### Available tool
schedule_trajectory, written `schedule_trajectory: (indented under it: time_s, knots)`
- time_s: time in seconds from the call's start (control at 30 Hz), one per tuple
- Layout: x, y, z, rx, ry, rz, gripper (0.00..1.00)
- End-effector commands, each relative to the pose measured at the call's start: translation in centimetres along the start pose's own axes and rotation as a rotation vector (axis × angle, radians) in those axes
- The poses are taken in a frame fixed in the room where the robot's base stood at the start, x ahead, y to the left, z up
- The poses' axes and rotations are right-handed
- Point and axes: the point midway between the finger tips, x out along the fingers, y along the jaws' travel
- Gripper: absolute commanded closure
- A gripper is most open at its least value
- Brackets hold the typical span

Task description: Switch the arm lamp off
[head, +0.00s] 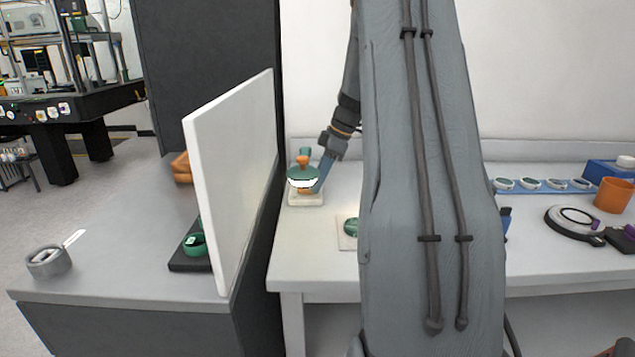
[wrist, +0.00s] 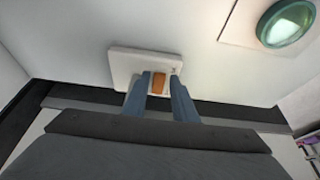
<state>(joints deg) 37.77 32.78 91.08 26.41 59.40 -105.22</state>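The arm lamp (head: 302,174) stands on the bench left of my arm in the head view. It has a green shade with an orange knob on top, and a bright white band glows under the shade. Its pale square base (head: 306,199) also shows in the wrist view (wrist: 120,68). An orange switch (wrist: 160,82) on the base appears between my fingertips in the wrist view. My gripper (wrist: 160,77) has its two blue-grey fingers apart, one on each side of the switch. I cannot tell whether they touch it.
A green round piece on a pale square plate (head: 343,240) lies close by, partly behind my arm. A white upright panel (head: 235,180) stands left of the bench. On the right are a blue tray of round pieces (head: 545,189), an orange cup (head: 613,195) and a black ring device (head: 565,235).

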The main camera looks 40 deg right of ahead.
Motion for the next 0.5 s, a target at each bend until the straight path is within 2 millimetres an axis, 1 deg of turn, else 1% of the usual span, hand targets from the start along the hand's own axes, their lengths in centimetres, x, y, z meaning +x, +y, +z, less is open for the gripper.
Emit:
schedule_trajectory:
  time_s: [0.13,0.4,0.47,0.5]
  knots:
    - [0.84,-0.01,0.05,0.001,-0.001,0.000,0.75]
    - [0.92,0.03,0.21,0.004,-0.001,0.002,0.75]
    - [0.92,0.03,0.21,0.004,-0.001,0.002,0.85]
    - [0.91,0.03,0.21,0.004,-0.001,0.002,0.92]
